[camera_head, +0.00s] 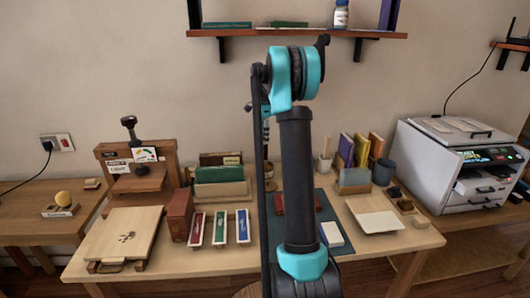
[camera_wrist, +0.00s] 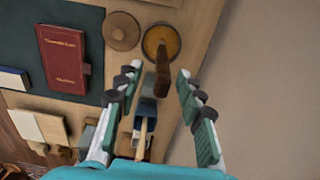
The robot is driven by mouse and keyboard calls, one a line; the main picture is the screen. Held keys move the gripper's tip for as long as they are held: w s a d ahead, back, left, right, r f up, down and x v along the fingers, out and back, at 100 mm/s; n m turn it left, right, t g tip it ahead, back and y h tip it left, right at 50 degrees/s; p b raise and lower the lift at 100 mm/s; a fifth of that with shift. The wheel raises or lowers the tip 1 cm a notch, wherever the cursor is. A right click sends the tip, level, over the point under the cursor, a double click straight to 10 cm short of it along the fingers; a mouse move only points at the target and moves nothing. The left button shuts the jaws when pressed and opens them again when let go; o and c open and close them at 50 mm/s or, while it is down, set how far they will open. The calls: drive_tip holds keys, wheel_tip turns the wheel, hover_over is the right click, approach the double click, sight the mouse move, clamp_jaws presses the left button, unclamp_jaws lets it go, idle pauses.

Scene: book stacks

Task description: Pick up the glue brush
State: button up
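The glue brush (camera_wrist: 162,78) shows in the wrist view as a dark brown handle rising from a round pot (camera_wrist: 148,38) with amber contents. My gripper (camera_wrist: 158,73) is open and empty. Its two fingers point toward the pot, and the handle appears between the fingertips. I cannot tell how far the tips are from it in depth. In the head view my arm hides most of the gripper and the pot area, so the brush cannot be made out there.
A round brown disc (camera_wrist: 121,31) and a red book (camera_wrist: 64,58) lie beside the pot. A cup with light-handled tools (camera_head: 324,165) stands nearby, with upright books (camera_head: 362,150) behind. A wall shelf (camera_head: 230,33) hangs above. The wall is close behind the table.

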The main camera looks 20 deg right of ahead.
sight(265, 151)
drive_tip(key=shift+w+f, duration=0.1)
drive_tip(key=shift+f, duration=1.85)
drive_tip(key=shift+c, duration=0.6)
clamp_jaws()
